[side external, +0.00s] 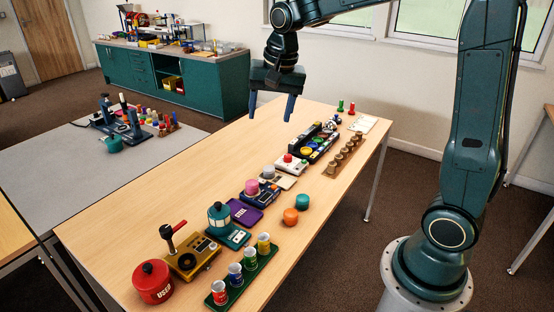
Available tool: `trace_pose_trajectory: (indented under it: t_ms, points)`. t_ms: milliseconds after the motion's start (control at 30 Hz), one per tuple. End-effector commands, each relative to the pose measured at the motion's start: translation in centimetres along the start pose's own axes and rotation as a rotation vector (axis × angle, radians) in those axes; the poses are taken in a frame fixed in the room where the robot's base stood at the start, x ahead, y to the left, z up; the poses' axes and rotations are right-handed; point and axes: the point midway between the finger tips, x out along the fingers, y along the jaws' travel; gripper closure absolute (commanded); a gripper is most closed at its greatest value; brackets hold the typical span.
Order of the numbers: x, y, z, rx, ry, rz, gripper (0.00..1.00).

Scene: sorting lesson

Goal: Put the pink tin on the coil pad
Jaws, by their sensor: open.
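The pink tin (251,187) is a small round pink piece near the middle of the long table. It stands at the left end of a dark blue block (264,198), and the contact under it is too small to make out. A flat purple pad (244,212) lies just in front of it, with nothing on it. I cannot tell which of the pads is the coil pad; no coil marking is readable at this size. My gripper (271,112) hangs above the far part of the table, its fingers apart, pointing down and empty. It is well clear of the tin.
Orange (291,216) and teal (302,202) tins stand right of the purple pad. A grey tin (268,172) is behind the pink one. A teal canister (220,217), red pot (153,281) and green cup rack (243,277) stand nearer. The table's left strip is clear.

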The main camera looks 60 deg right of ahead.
Motion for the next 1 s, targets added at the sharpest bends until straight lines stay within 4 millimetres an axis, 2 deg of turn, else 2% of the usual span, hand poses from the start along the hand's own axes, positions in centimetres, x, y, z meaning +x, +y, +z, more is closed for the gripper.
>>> trace_pose_trajectory:
  t_ms: [33, 200, 500, 767, 1000]
  points:
    - [-1.1, 0.5, 1.0, -0.042, 0.011, -0.012, 0.37]
    - [-3.5, 2.4, 4.0, -0.187, 0.04, -0.042, 0.37]
    - [-6.4, 6.2, 9.4, -0.441, 0.101, -0.089, 0.37]
    - [-7.3, 9.8, 13.8, -0.66, 0.162, -0.122, 0.37]
    - [-7.0, 12.6, 16.8, -0.822, 0.211, -0.141, 0.37]
